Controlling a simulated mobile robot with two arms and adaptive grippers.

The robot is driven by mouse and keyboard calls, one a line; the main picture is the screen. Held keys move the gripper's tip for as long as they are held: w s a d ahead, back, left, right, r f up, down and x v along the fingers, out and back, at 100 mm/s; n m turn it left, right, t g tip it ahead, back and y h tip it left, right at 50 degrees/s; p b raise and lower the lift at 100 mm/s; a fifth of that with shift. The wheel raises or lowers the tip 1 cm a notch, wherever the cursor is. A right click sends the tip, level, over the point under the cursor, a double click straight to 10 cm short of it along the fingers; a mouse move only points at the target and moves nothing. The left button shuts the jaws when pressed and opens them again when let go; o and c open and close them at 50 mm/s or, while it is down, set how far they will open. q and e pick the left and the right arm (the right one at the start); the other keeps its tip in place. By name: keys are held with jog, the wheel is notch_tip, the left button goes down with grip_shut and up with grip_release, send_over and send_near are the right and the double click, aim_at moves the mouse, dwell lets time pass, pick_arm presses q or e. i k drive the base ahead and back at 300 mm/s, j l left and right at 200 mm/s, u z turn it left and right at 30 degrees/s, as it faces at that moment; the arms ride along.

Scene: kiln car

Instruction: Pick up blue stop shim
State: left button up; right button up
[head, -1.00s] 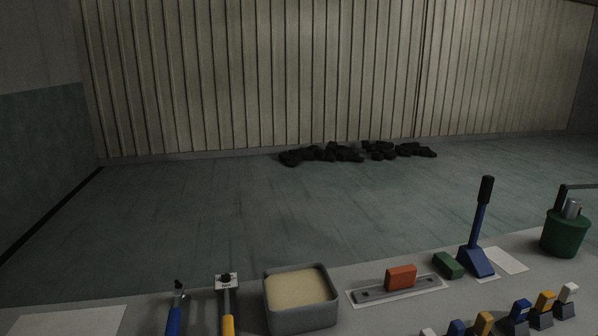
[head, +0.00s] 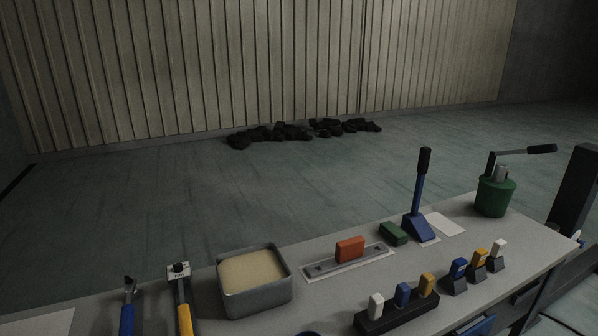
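Two small blue blocks show in the head view, and I cannot tell which is the blue stop shim. One blue block (head: 403,294) stands upright in a dark rack (head: 385,322), between a white block (head: 376,305) and a yellow block (head: 427,284). The other blue block (head: 459,267) stands in its own small dark holder, beside similar holders with a yellow block (head: 480,256) and a white block (head: 498,247). Neither of my grippers is in view.
On the grey bench (head: 330,290) are a tray of pale material (head: 252,271), an orange block (head: 350,249) on a grey bar, a green block (head: 394,233), a blue-based lever (head: 421,200) and a green pot (head: 494,197). Two handled tools lie left. A dark post (head: 574,185) stands right.

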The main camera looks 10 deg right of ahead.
aim_at(458, 267)
jog(key=z, duration=1.35)
jog(key=i+l+z, duration=0.1)
jog(key=z, duration=0.3)
jog(key=i+l+z, duration=0.3)
jog(key=i, duration=0.2)
jog(key=i+l+z, duration=0.15)
jog(key=i+z, duration=0.15)
jog(key=i, duration=0.25)
jog(key=i+l, duration=0.15)
jog(key=i, duration=0.65)
jog(key=i+l+z, duration=0.1)
jog(key=i, duration=0.7)
jog(key=i+l, duration=0.15)
jog(key=i, duration=0.7)
jog(key=u, duration=4)
